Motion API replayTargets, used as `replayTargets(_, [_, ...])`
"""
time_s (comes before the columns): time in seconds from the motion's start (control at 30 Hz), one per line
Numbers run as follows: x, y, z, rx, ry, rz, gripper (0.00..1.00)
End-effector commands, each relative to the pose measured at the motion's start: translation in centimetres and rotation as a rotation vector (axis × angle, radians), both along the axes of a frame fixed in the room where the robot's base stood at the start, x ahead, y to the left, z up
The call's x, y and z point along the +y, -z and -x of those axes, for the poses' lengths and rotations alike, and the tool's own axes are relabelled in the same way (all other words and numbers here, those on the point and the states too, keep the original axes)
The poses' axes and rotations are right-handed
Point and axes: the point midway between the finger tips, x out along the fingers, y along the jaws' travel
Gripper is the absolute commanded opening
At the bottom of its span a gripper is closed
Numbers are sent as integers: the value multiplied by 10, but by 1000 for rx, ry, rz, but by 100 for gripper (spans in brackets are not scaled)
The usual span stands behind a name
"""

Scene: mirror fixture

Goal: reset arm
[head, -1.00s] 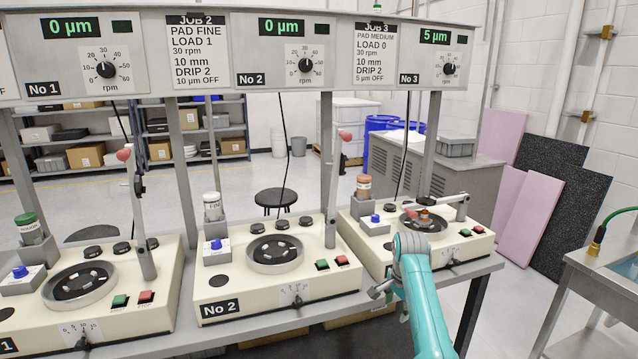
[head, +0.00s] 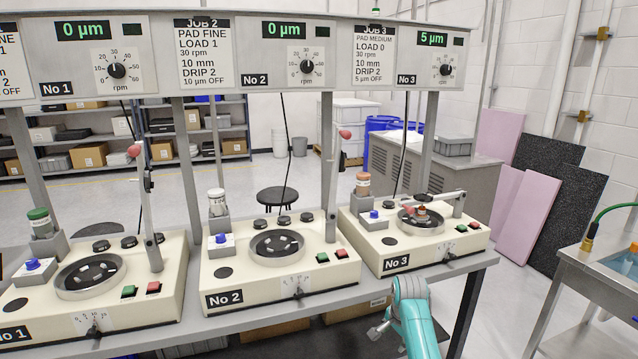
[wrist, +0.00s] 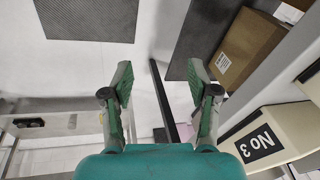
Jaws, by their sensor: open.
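My gripper (wrist: 160,95) shows in the wrist view with its two green-padded fingers spread apart and nothing between them. In the head view my teal arm is at the lower right, in front of the bench and below machine No 3 (head: 372,245); the fingertips cannot be made out there. The No 3 machine also shows at the right of the wrist view (wrist: 285,130), beside my right finger and apart from it. On its plate sits a small orange-brown piece (head: 421,213), with the machine's arm lowered over it.
Machines No 2 (head: 225,275) and No 1 (head: 130,270) stand left on the same bench, their arms raised. A metal sink table (head: 590,285) is at the right. A cardboard box (wrist: 245,50) lies under the bench. Open floor (head: 500,310) lies between bench and sink.

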Motion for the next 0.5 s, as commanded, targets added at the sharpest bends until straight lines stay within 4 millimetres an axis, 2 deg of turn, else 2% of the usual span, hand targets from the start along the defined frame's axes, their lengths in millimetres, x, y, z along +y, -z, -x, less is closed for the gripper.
replayTargets(0.03, [1,15,7,-8,-11,3,60])
replayTargets(0.27, [5,87,49,-92,-91,32,60])
replayTargets(0.5, [10,152,109,-195,-183,73,60])
